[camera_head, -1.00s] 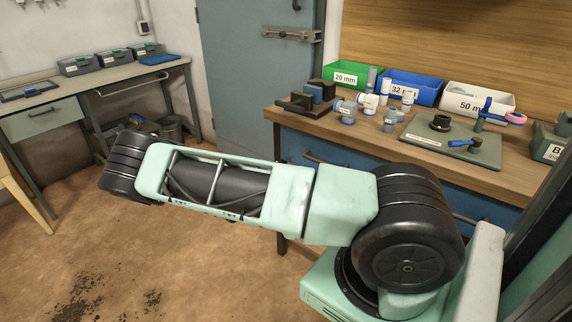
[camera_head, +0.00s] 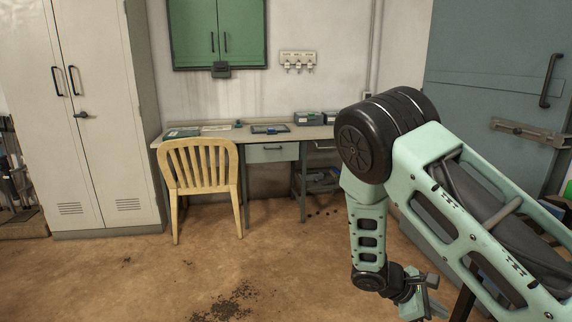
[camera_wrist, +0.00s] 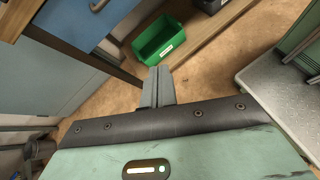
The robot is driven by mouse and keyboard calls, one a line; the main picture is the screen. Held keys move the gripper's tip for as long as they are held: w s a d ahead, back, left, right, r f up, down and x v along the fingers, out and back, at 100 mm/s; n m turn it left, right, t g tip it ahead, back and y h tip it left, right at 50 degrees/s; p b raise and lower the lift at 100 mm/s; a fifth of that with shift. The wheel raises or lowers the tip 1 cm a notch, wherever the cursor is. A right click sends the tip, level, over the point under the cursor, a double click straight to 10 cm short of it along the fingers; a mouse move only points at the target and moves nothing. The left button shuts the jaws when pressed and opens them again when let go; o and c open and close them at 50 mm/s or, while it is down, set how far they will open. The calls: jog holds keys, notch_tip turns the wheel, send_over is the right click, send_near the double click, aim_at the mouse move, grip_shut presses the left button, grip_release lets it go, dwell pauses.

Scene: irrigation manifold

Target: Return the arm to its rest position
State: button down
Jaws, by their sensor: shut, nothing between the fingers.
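My gripper (camera_head: 424,302) hangs low at the bottom right of the head view, below my folded arm, and is partly cut off by the lower frame edge. In the wrist view its two fingers (camera_wrist: 157,87) are together with nothing between them. My arm comes in from the right edge, bends at the black joint and points down. The gripper is above the brown floor and touches nothing that I can see.
A wooden chair (camera_head: 203,180) stands before a desk (camera_head: 262,135) at the back. A tall locker (camera_head: 88,120) is at left, a grey-blue door (camera_head: 490,85) at right. The wrist view shows a green bin (camera_wrist: 150,45) beyond the fingers. The middle floor is clear.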

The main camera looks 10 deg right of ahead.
jog(key=s+a+r+m+t+y+p, duration=0.1)
jog(key=s+a+r+m+y+p, duration=0.1)
jog(key=s+a+r+y, duration=0.3)
jog(key=s+a+r+m+t+y+p, duration=0.2)
jog(key=s+a+r+y, duration=0.4)
jog(key=s+a+r, duration=0.8)
jog(key=a+r+p, duration=0.1)
jog(key=a+r, duration=0.5)
jog(key=a, duration=0.3)
jog(key=shift+s+y, duration=0.25)
jog(key=shift+y, duration=0.05)
jog(key=shift+d+r, duration=0.1)
jog(key=shift+d, duration=0.1)
